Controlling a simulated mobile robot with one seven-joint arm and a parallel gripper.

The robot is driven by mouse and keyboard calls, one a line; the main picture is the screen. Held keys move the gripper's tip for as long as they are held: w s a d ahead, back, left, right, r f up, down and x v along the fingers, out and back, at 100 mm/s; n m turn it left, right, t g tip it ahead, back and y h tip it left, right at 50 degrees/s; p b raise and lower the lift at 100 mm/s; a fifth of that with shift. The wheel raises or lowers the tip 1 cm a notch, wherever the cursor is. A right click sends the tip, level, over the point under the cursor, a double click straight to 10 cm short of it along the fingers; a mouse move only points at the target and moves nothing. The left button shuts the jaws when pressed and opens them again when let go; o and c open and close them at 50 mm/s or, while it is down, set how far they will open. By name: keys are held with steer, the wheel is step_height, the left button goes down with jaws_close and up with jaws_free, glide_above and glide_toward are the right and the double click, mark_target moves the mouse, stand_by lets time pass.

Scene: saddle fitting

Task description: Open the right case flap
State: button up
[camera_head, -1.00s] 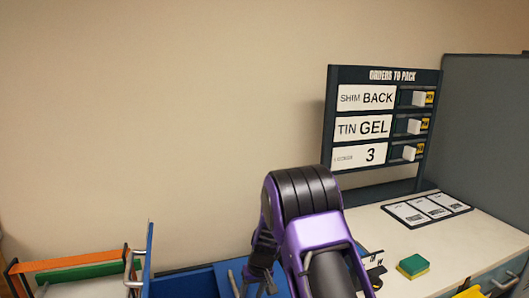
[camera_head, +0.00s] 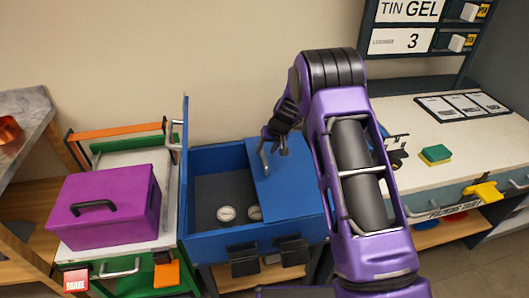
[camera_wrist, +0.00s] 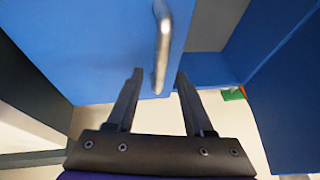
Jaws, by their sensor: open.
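The blue case (camera_head: 207,249) stands open on its left half. Its right flap (camera_head: 290,180) lies over the right half, with a silver bar handle (camera_head: 263,158) near its left edge. My gripper (camera_head: 276,150) is just right of this handle in the head view, fingers pointing down. In the wrist view my gripper (camera_wrist: 160,72) is open, and the lower end of the handle (camera_wrist: 163,45) shows between the two fingertips. The fingers are not closed on it; I cannot tell whether they touch it. The left flap (camera_head: 185,150) stands upright.
Round discs (camera_head: 227,213) lie in the case's open half. A purple box (camera_head: 105,207) stands on a cart to the left. On the right, a white worktop (camera_head: 400,115) holds a green-yellow sponge (camera_head: 435,155) and cards below the order board (camera_head: 412,40).

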steer(key=shift+x, duration=1.25)
jaws_close()
stand_by(0.5)
